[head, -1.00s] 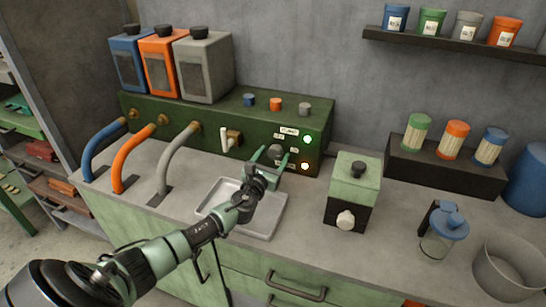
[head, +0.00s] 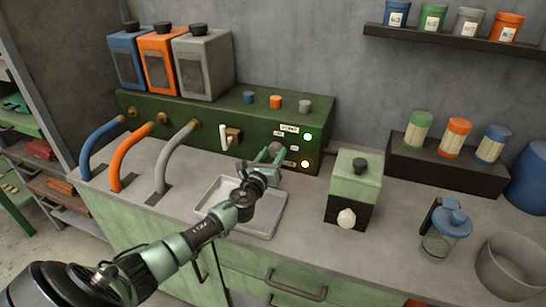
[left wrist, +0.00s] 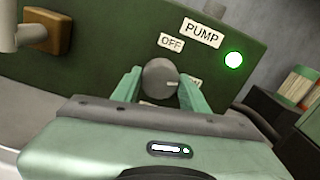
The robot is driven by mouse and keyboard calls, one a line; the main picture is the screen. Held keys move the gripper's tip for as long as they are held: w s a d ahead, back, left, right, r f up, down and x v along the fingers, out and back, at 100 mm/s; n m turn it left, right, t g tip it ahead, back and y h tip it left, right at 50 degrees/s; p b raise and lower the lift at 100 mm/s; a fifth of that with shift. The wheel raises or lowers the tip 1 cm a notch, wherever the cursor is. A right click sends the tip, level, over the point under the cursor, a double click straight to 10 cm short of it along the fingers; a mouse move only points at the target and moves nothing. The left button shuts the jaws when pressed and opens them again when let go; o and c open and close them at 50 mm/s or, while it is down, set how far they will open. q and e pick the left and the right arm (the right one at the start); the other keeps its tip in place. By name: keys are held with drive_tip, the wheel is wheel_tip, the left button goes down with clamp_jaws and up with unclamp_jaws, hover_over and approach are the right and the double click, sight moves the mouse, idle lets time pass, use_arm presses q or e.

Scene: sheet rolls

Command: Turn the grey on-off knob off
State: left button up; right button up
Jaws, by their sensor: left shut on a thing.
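The grey on-off knob (left wrist: 160,78) sits on the front of the green pump panel (left wrist: 85,65). Its white mark points right, toward a small label (left wrist: 197,83) partly hidden by a finger. The OFF label (left wrist: 171,43) is above the knob. My left gripper (left wrist: 160,88) is shut on the knob, one finger on each side; in the head view the gripper (head: 268,152) hides most of the knob. A green light (left wrist: 233,60) beside the PUMP sign (left wrist: 202,32) is lit. My right gripper is not in view.
A sink tray (head: 217,184) lies below my left arm. A green and black box with a white knob (head: 347,218) stands to the right. A tap (head: 226,137) is on the panel's left. A blue-lidded jar (head: 446,232) stands further right.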

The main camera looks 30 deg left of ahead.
use_arm(q)
drive_tip(key=n+b, duration=0.1)
drive_tip(key=n, duration=0.2)
drive_tip(key=shift+n, duration=0.4)
drive_tip(key=n, duration=0.3)
drive_tip(key=shift+n+b, duration=0.3)
drive_tip(key=shift+b, duration=0.1)
drive_tip(key=n, duration=0.3)
drive_tip(key=shift+n, duration=1.9)
drive_tip(key=o, duration=1.4)
